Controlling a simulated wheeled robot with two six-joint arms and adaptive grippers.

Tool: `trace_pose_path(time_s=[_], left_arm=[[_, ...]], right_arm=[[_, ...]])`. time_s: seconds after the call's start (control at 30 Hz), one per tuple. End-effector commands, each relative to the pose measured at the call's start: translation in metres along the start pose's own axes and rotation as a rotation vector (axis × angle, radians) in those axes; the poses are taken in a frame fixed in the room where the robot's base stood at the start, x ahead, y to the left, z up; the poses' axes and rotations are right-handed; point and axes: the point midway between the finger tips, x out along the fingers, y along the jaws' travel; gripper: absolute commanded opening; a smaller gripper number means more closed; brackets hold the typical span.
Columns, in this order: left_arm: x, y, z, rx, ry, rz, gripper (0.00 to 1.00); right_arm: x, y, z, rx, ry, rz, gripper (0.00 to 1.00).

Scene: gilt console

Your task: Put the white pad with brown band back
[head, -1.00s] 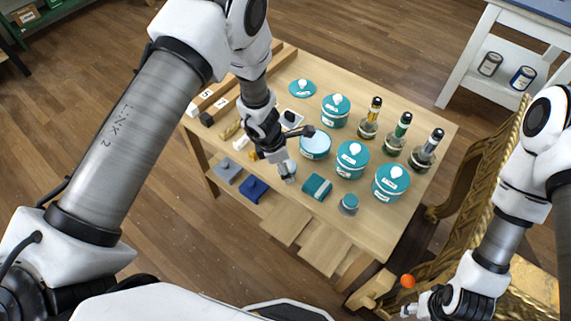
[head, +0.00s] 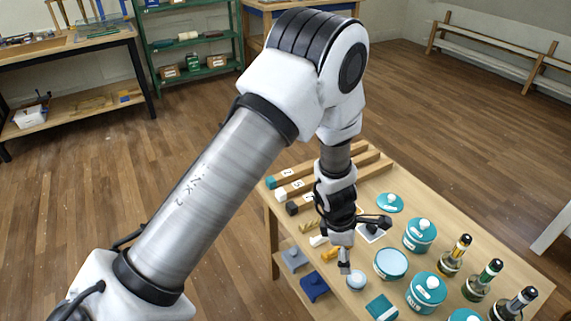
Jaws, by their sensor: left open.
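I cannot make out a white pad with a brown band for certain. A small white piece (head: 318,240) lies on the table left of my left gripper, but no brown band can be told on it. My left gripper (head: 366,246) is open and empty, pointing down over the left part of the table. A pale round-topped thing (head: 356,281) is just below its lower finger; whether they touch cannot be told. The gripper and wrist hide part of the tabletop. My right gripper is out of view.
Teal lidded jars (head: 419,235), an open teal jar (head: 390,264) and dark-capped bottles (head: 454,256) crowd the right side. A teal pad with a pale band (head: 382,307) lies in front. Numbered wooden bars (head: 320,180) line the back left. A blue piece (head: 314,287) sits front left.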

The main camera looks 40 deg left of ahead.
Motion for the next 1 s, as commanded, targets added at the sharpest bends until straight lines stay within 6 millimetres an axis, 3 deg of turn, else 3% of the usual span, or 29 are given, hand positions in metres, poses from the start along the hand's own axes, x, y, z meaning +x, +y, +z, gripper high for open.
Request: trace_pose_path(time_s=[0.07, 0.17, 0.2, 0.3, 0.4, 0.5, 1.0], left_arm=[[0.017, -0.018, -0.031, 0.121, 0.083, -0.028, 0.79], [0.045, -0.059, -0.104, 0.508, 0.258, -0.109, 0.79], [0.056, -0.082, -0.138, 0.747, 0.318, -0.165, 0.79], [0.074, -0.134, -0.188, 1.335, 0.332, -0.271, 0.79], [0.084, -0.175, -0.199, 1.756, 0.231, -0.287, 0.79], [0.086, -0.196, -0.196, 1.948, 0.157, -0.26, 0.79], [0.087, -0.196, -0.194, 1.976, 0.149, -0.248, 0.79]], right_arm=[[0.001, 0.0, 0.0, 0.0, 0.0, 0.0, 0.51], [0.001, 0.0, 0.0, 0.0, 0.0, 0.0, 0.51], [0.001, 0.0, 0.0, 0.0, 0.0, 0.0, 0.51], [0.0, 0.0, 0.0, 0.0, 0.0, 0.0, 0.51], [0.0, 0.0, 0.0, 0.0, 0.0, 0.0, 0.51], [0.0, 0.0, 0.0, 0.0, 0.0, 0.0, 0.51], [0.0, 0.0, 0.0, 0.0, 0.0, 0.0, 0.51]])
